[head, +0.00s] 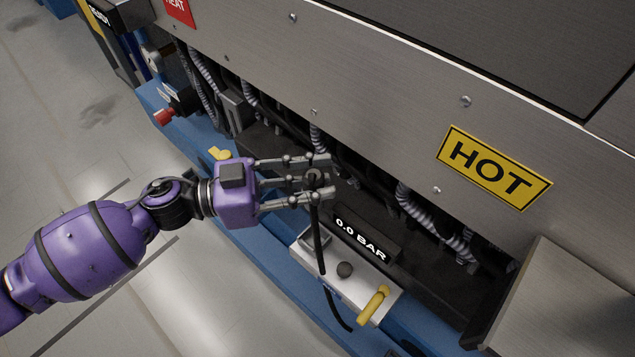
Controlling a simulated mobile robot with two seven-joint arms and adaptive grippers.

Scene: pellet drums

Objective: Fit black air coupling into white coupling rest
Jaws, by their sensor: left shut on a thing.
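My left gripper (318,180) reaches in from the left, its fingers shut on the black air coupling (313,178). The fingers hide most of the coupling. A black hose (318,240) hangs from it, passes in front of a pale panel box and curves away below it. The gripper is above and slightly behind the near left part of this box (335,284). A grey-white square frame (316,238) sits at the box's left end; I cannot tell whether it is the white coupling rest. The coupling appears apart from the box. My right gripper is not in view.
The box carries a round dark knob (345,269), a yellow lever (373,304) and a "0.0 BAR" display (361,239). A steel machine panel with a "HOT" sign (494,168) overhangs behind. Ribbed hoses (430,220) hang beneath it. The grey floor at left is open.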

